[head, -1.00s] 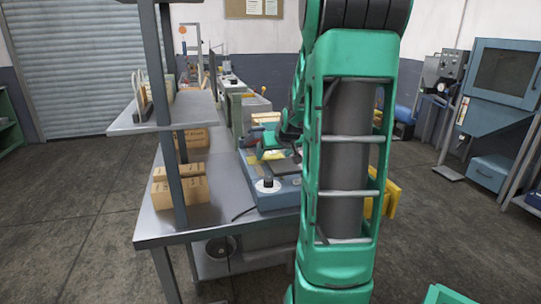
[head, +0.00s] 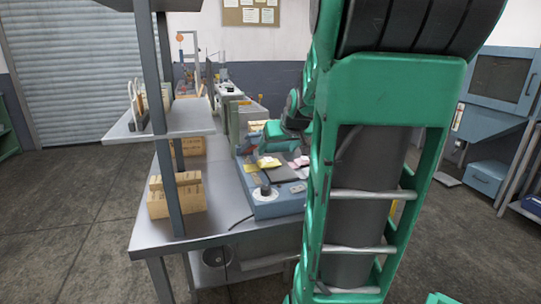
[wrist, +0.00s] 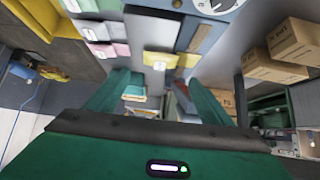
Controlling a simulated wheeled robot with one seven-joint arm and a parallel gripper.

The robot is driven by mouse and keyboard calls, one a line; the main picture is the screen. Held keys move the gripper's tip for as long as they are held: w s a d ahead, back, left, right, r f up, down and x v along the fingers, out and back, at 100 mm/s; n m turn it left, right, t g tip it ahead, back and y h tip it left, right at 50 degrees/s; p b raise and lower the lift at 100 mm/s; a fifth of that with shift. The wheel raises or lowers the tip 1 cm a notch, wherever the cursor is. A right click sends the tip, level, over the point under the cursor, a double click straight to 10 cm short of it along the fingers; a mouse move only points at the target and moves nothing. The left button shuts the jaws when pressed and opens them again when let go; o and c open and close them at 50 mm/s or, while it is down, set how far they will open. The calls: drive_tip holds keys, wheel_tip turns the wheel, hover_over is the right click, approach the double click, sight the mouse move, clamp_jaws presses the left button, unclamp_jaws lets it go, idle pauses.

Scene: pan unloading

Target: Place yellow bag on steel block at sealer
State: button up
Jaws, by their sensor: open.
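The yellow bag (head: 268,162) lies at the blue sealer (head: 275,209), at the far left edge of the dark steel block (head: 285,174). In the wrist view a yellow patch, likely the bag (wrist: 187,61), lies by the far end of the grey block (wrist: 152,30). I cannot tell whether the bag rests fully on the block. My gripper (wrist: 160,95) is open, with its two green fingers apart and nothing held between them. In the head view my gripper is just behind the bag and partly hidden by my arm.
Cardboard boxes (head: 174,196) stand at the left of the metal table (head: 217,215), by an upright post and a shelf (head: 170,124). My arm hides the table's right side.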

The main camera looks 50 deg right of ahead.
drive_tip(key=s+a+f+g+y, duration=0.2)
drive_tip(key=s+a+f+g, duration=0.2)
drive_tip(key=s+a, duration=0.6)
drive_tip(key=s+a+f+g+y, duration=0.2)
drive_tip(key=s+a+f+g, duration=0.2)
drive_tip(key=s+a, duration=0.7)
wheel_tip(320, 180, down, 2)
drive_tip(key=shift+s+a+f+y, duration=0.25)
drive_tip(key=shift+a+y, duration=0.15)
drive_tip(key=shift+a, duration=0.1)
